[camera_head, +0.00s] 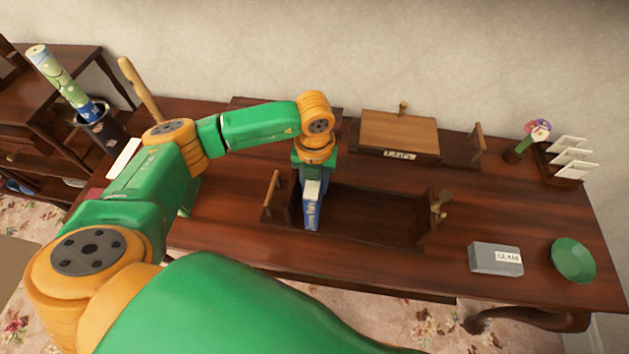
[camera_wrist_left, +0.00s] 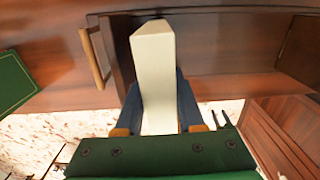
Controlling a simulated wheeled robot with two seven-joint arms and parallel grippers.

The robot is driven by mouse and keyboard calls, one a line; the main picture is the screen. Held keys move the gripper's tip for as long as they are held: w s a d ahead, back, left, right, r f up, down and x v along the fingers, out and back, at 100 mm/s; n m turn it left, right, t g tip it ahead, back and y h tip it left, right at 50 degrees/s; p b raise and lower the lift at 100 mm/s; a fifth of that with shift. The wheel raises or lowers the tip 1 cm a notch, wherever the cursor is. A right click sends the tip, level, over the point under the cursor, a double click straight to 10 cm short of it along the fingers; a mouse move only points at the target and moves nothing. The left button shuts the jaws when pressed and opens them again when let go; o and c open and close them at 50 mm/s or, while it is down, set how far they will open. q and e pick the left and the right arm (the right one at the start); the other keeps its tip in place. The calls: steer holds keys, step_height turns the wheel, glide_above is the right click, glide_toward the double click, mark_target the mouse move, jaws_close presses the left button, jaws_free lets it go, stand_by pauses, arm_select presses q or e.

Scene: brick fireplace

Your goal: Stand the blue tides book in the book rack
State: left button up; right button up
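The blue tides book (camera_head: 312,212) stands upright, spine facing me, inside the left end of the dark wooden book rack (camera_head: 375,215). My left gripper (camera_head: 314,178) is above the book, and its fingers are mostly hidden in the head view. In the left wrist view the pale page edge of the book (camera_wrist_left: 153,70) lies between the fingers, with blue along both sides. The fingers appear shut on it. Whether the book's bottom touches the rack floor cannot be told. My right gripper is not in view.
The rack's handled left end (camera_head: 271,195) is close to the book; the rest of the rack is empty. A grey GLASS box (camera_head: 495,259) and green plate (camera_head: 573,260) are at right. A wooden box (camera_head: 399,132), flower vase (camera_head: 527,140) and letter holder (camera_head: 566,163) stand behind.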

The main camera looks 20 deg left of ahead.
arm_select(q)
steer(key=o, duration=0.4)
steer(key=shift+w+f, duration=0.1)
steer(key=shift+w, duration=0.05)
steer(key=shift+o, duration=0.2)
step_height(320, 180, up, 12)
steer(key=b, duration=0.2)
steer(key=shift+f+b, duration=0.2)
steer(key=shift+b, duration=0.15)
steer(key=shift+r, duration=0.45)
